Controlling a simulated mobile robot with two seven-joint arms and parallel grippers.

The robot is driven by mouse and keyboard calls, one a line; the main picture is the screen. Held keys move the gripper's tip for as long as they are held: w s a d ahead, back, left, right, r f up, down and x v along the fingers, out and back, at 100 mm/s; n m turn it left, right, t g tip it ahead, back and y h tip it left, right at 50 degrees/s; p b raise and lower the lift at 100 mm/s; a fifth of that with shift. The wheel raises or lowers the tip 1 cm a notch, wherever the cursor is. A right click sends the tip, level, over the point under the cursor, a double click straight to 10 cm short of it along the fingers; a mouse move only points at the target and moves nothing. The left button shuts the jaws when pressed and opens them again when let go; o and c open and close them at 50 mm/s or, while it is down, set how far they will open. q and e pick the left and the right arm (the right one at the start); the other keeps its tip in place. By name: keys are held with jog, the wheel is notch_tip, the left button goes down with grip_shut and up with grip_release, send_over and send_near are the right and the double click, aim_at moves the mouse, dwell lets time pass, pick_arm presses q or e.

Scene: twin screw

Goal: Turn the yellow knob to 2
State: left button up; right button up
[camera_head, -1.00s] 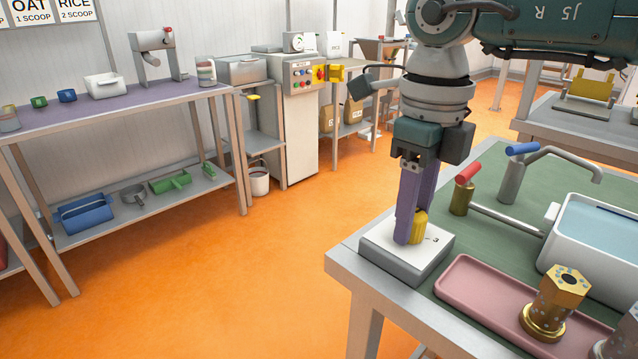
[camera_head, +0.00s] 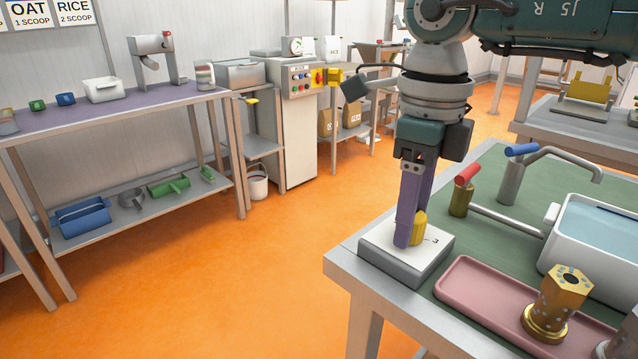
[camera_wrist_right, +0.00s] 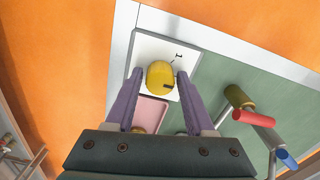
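The yellow knob (camera_head: 419,228) sits on a white-topped grey block (camera_head: 405,262) at the table's near left corner. My right gripper (camera_head: 409,235) points down over it, with its purple fingers on either side of the knob. In the right wrist view the knob (camera_wrist_right: 160,77) lies between the fingertips (camera_wrist_right: 159,74), with a narrow gap showing on each side, so the gripper looks open. A dark mark shows on the knob's lower right there, and a "1" is printed on the plate near it. The digit 2 cannot be made out. My left gripper is not in view.
A pink tray (camera_head: 480,292) with a gold hex-topped part (camera_head: 560,300) lies close to the block. A red-handled tap (camera_head: 463,190), a blue-handled tap (camera_head: 515,170) and a white water basin (camera_head: 590,245) stand behind. Orange floor is open at the left.

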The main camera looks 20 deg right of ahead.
jog(key=shift+o, duration=1.2)
notch_tip(320, 180, up, 10)
